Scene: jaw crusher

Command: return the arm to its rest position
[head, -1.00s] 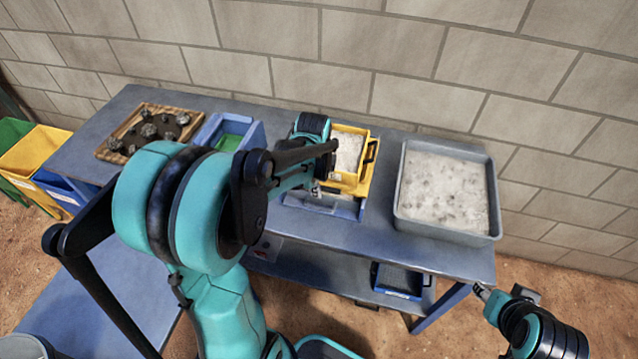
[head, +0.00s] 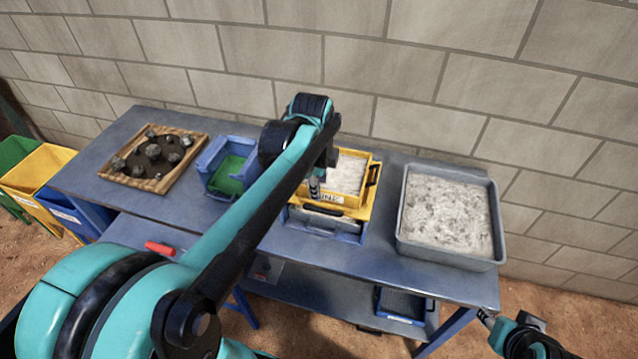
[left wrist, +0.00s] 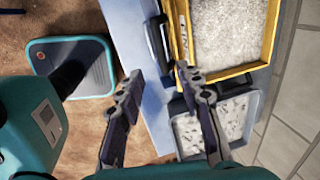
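My left arm comes in from the lower left of the head view and reaches over the table. Its gripper (head: 314,190) is at the left front side of the yellow container (head: 372,200), partly hidden by the wrist. In the left wrist view the two fingers of the left gripper (left wrist: 158,82) stand apart with nothing between them. The yellow container (left wrist: 182,40) holds pale granular material and is beside the fingers there. My right gripper (head: 486,318) is low at the right, beyond the table's front corner; its finger opening is too small to tell.
A grey tray (head: 403,238) of pale gravel stands right of the yellow container. A blue bin with a green inside (head: 228,172) and a wooden tray (head: 112,177) of dark rocks stand left. A red object (head: 160,248) lies on the lower surface. A brick wall closes the back.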

